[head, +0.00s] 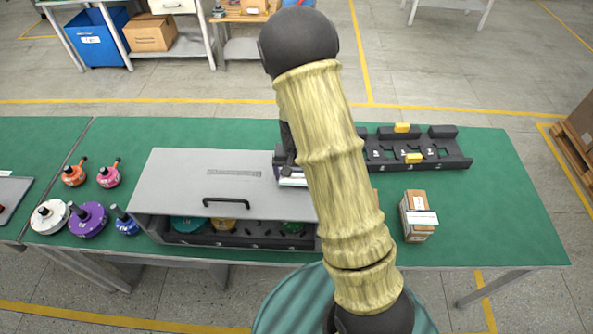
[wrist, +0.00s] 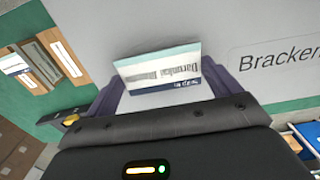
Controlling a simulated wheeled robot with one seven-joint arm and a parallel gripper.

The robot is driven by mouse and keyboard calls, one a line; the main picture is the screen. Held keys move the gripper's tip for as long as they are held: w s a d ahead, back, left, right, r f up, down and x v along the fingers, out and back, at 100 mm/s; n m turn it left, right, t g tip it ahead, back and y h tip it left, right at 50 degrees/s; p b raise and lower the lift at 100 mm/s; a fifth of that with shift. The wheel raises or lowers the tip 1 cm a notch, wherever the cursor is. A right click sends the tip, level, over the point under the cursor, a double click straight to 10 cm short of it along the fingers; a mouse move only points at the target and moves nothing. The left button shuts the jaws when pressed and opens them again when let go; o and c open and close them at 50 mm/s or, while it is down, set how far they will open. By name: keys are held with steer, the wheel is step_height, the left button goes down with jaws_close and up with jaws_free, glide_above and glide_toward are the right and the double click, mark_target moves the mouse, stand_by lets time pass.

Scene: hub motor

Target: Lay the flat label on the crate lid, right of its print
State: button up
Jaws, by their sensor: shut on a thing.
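The crate lid (head: 180,180) is a grey flat panel with a black handle (head: 226,201) at its front. Its print (head: 234,173) lies near the middle, and reads "Bracken..." in the wrist view (wrist: 280,55). My gripper (wrist: 160,78) is shut on the flat label (wrist: 158,70), a white card with a teal band and dark text. In the head view the label (head: 292,182) shows at the lid's right part, right of the print, partly hidden by my arm. I cannot tell whether it touches the lid.
Colourful hub motors (head: 88,219) stand left of the crate. The open crate front shows several more inside. A black rack (head: 415,160) with yellow blocks lies at the right back. Cardboard boxes (head: 416,228) with a white card on top stand at the right. Green table is clear farther right.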

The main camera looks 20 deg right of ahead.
mark_target(296, 178)
steer(key=shift+f, duration=0.35)
steer(key=shift+f+b, duration=0.25)
steer(key=shift+b, duration=0.25)
steer(key=shift+s, duration=0.1)
steer(key=o, duration=0.8)
steer(key=shift+c, duration=0.2)
steer(key=shift+w+a+r+p, duration=0.1)
steer(key=shift+r+p, duration=0.1)
steer(key=shift+r, duration=0.25)
steer(key=shift+w+a+r+p, duration=0.1)
steer(key=shift+r+p, duration=0.1)
steer(key=shift+r, duration=0.2)
step_height(296, 178, up, 12)
steer(key=b, duration=0.3)
steer(key=shift+d+f, duration=0.15)
steer(key=shift+f, duration=0.05)
